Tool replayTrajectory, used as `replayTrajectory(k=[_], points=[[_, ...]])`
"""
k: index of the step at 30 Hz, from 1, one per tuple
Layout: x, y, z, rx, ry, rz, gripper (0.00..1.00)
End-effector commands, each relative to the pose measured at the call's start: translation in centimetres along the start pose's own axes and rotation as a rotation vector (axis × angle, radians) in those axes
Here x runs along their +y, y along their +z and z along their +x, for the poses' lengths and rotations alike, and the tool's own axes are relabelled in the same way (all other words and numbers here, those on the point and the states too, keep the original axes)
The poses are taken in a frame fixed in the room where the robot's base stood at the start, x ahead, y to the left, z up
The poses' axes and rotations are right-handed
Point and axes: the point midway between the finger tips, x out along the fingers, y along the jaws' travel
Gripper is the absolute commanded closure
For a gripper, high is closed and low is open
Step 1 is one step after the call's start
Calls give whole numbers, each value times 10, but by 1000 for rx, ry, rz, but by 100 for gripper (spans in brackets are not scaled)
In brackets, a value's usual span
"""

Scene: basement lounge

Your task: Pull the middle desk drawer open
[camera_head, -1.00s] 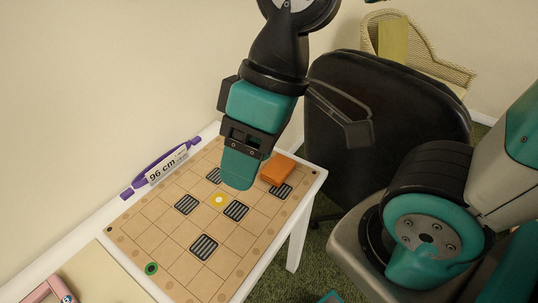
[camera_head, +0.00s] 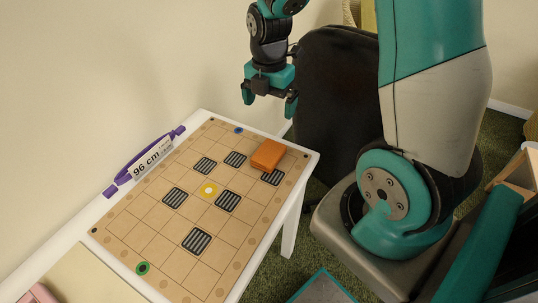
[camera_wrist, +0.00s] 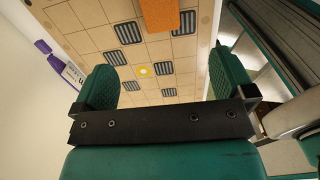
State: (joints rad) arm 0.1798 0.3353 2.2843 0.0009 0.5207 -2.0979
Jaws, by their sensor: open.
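The white desk (camera_head: 309,167) stands against the wall, seen from above with its top and a leg in the head view. No drawer front or handle can be made out in either view, so the middle drawer is hidden. My gripper (camera_head: 269,99) hangs above the far end of the desk, fingers spread and pointing down. In the wrist view my gripper (camera_wrist: 166,84) shows its two green fingers apart with nothing between them, the desk top beyond.
A tan grid board (camera_head: 165,215) covers much of the desk top, with an orange block (camera_head: 267,154) near its far right corner. A purple-ended 96 cm marker (camera_head: 147,161) lies along the wall side. A dark chair (camera_head: 335,85) stands beyond the desk's right end.

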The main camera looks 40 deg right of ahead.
Motion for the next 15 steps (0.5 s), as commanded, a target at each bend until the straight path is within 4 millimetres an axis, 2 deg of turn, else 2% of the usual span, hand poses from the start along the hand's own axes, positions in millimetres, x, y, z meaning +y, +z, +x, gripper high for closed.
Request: replayTrajectory(k=[9, 15], points=[[-2, -2, 71, 5, -8, -4, 0], [0, -1, 105, 3, -4, -3, 0]])
